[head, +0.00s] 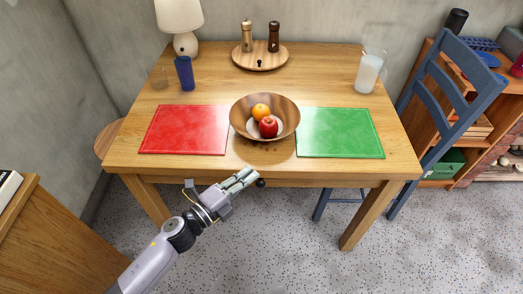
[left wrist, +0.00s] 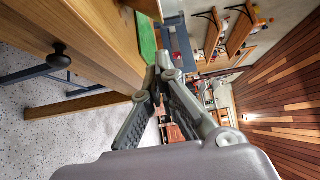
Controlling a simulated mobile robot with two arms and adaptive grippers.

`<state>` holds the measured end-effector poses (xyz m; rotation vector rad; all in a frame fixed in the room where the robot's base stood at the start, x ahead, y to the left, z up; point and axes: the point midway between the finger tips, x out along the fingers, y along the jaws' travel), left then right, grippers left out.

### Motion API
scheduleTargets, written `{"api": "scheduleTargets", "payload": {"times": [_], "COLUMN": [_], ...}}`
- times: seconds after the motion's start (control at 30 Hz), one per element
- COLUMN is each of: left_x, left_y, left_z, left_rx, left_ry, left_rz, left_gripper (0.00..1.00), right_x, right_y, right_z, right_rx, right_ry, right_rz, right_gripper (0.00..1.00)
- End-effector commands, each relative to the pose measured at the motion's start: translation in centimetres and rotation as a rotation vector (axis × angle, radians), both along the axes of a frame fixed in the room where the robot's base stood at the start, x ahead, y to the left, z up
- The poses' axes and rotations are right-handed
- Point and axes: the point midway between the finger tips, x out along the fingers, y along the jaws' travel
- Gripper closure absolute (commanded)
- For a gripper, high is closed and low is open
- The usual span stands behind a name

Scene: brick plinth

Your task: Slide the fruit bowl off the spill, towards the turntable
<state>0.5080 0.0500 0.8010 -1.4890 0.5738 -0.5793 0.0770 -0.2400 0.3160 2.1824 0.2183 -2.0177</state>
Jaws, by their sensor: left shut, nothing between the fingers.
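The brown wooden fruit bowl (head: 239,122) stands upright near the front middle of the table, with an orange (head: 261,111) and a red apple (head: 268,127) in it. A darker patch, seemingly the spill (head: 262,152), shows on the wood at the bowl's front edge; the bowl hides any more of it. The round wooden turntable (head: 260,62) is at the back middle of the table, behind the bowl. My left gripper (head: 251,173) is shut and empty at the table's front edge, in front of the bowl and apart from it. Its fingers also show in the left wrist view (left wrist: 164,62). My right gripper is out of view.
A red mat (head: 185,130) lies left of the bowl, a green mat (head: 340,133) right. Two mills stand on the turntable. A blue cup (head: 184,73), a lamp (head: 181,20) and a milk pitcher (head: 368,72) stand farther out. Bare wood lies between bowl and turntable.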

Motion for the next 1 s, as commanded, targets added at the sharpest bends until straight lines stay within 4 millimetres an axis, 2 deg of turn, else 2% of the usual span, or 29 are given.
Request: {"api": "scheduleTargets", "payload": {"times": [0.03,0.3,0.5,0.7,1.0], "left_x": [1.0,5.2,7.9,8.7,8.7], "left_y": [-0.8,-4.4,-4.0,-3.9,-3.9], "left_z": [0.2,0.0,-0.2,-0.1,-0.1], "left_rx": [-0.001,-0.001,0.001,-0.001,-0.002], "left_ry": [-0.004,0.0,0.001,0.003,0.003], "left_rz": [0.0,0.002,0.003,0.002,0.002], "left_gripper": [1.0,1.0,1.0,1.0,1.0], "right_x": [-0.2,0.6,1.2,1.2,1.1], "right_y": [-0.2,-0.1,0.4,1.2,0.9], "right_z": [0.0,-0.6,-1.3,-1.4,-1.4], "right_rx": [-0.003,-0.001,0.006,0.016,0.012], "right_ry": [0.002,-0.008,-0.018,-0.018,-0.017], "right_rz": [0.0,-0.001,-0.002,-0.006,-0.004], "right_gripper": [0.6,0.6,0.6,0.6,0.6]}}
